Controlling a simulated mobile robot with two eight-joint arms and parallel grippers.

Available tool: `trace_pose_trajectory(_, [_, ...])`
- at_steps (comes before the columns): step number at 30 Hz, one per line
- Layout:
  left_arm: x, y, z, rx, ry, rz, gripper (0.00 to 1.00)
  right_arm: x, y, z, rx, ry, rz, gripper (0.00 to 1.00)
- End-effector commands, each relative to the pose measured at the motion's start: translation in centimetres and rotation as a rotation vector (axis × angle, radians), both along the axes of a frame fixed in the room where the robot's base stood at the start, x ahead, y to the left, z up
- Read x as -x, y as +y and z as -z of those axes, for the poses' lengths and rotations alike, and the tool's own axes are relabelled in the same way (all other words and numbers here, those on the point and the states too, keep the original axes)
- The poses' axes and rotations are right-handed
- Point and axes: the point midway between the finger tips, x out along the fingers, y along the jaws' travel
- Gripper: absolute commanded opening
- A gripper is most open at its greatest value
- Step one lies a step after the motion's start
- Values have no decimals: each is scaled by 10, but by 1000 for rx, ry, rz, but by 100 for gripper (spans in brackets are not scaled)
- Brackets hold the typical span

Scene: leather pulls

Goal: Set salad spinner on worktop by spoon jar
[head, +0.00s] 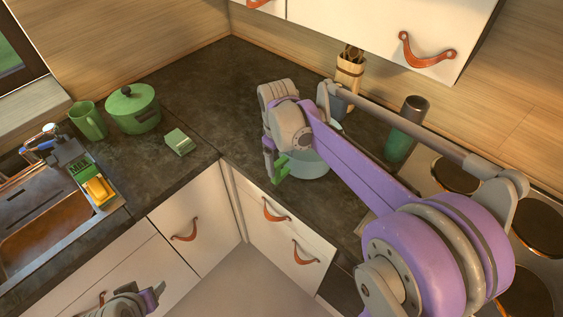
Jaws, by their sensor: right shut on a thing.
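The salad spinner looks to be the pale teal, rounded vessel (310,165) at the worktop's inner corner edge, partly hidden behind my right arm. My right gripper (277,166) is at its left side, shut on it; a green part shows at the fingers. I cannot tell whether the spinner touches the worktop (230,90). A light wooden holder with spoon-like handles (350,70), likely the spoon jar, stands at the back wall, beyond the spinner. My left gripper (152,297) is low at the bottom edge, away from these things; its jaw opening is unclear.
A green pot (133,108), a green mug (88,121) and a small green box (179,142) stand on the left worktop. The sink (45,230) is far left. A dark-topped green bottle (405,130) and the hob (535,222) are right. Worktop toward the back corner is clear.

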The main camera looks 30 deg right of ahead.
Motion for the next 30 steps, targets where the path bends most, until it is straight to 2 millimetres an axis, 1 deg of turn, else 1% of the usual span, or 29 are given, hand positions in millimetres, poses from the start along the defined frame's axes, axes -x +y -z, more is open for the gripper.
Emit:
trace_pose_trajectory(1, [0,0,1,0,0,0,61,0,0,6,0,0,0,0])
trace_pose_trajectory(3, [0,0,1,0,1,0,61,0,0,9,0,0,0,0])
trace_pose_trajectory(8, [0,0,0,0,0,0,61,0,0,9,0,0,0,0])
trace_pose_trajectory(9, [0,0,0,0,0,0,61,0,0,9,0,0,0,82])
trace_pose_trajectory(11, [0,0,0,0,0,0,61,0,0,9,0,0,0,92])
trace_pose_trajectory(12, [0,0,0,0,0,0,61,0,0,9,0,0,0,100])
trace_pose_trajectory(19, [0,0,0,0,0,0,61,0,0,8,0,0,0,100])
trace_pose_trajectory(23, [0,0,-1,0,0,0,61,0,0,0,0,0,0,100])
trace_pose_trajectory(26, [-1,0,-2,0,-2,0,61,0,1,-15,0,-1,0,100])
trace_pose_trajectory(30, [-2,0,-5,0,-5,0,61,1,2,-46,0,-1,0,100])
